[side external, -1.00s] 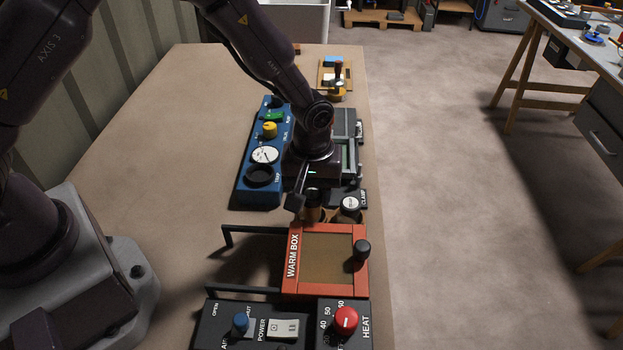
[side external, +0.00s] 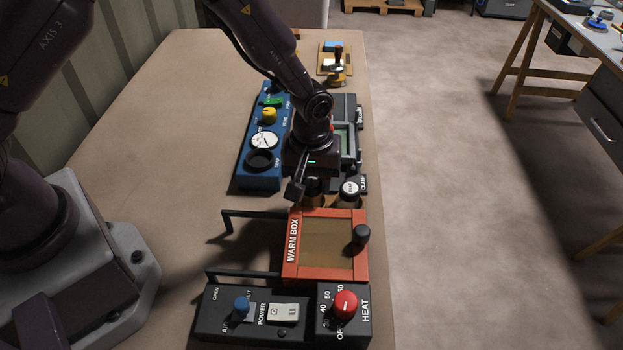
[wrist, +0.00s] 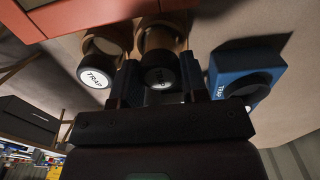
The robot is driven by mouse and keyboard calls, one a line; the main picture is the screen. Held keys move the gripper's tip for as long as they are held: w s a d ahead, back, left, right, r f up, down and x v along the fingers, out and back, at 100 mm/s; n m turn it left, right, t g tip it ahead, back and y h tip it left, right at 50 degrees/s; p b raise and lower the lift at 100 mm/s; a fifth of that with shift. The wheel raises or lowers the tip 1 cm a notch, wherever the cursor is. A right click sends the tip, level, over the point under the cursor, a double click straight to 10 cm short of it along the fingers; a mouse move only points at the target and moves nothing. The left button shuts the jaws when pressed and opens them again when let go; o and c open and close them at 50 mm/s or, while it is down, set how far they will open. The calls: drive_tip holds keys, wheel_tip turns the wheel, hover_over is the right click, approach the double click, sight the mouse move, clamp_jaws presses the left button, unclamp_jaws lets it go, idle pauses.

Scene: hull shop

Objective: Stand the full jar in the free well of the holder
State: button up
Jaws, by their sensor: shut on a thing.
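My gripper (wrist: 161,82) is shut on a jar (wrist: 158,77) with a dark lid and a round label, seen between the two fingers in the wrist view. Below the lid is a brown body. A second jar (wrist: 96,78) with a white label reading TRAP stands close beside it; its lid also shows in the side view (side external: 350,188). The tan holder (side external: 327,203) is mostly hidden behind the warm box and the jars. Whether the held jar's base is seated in a well is hidden. The fill level cannot be told.
The orange warm box (side external: 325,271) with a dark knob is just in front of the jars. A blue panel (side external: 245,172) with a dial and dark round recess lies to the left. A dark clamp unit (side external: 352,110) stands behind. Table to the left is bare.

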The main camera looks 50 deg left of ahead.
drive_tip(key=shift+f, duration=0.5)
idle(0.4)
drive_tip(key=o, duration=0.9)
drive_tip(key=shift+o, duration=0.2)
wheel_tip(320, 180, up, 12)
drive_tip(key=s+a+r+m+t, duration=0.2)
drive_tip(key=s+a+r+m, duration=0.2)
drive_tip(key=s+r, duration=0.5)
drive_tip(key=s+a+r+m+t, duration=0.3)
drive_tip(key=s+a+r+m, duration=0.2)
drive_tip(key=s+r, duration=0.5)
drive_tip(key=shift+s+a+t, duration=0.3)
drive_tip(key=shift+s+a, duration=0.35)
drive_tip(key=shift+a, duration=0.35)
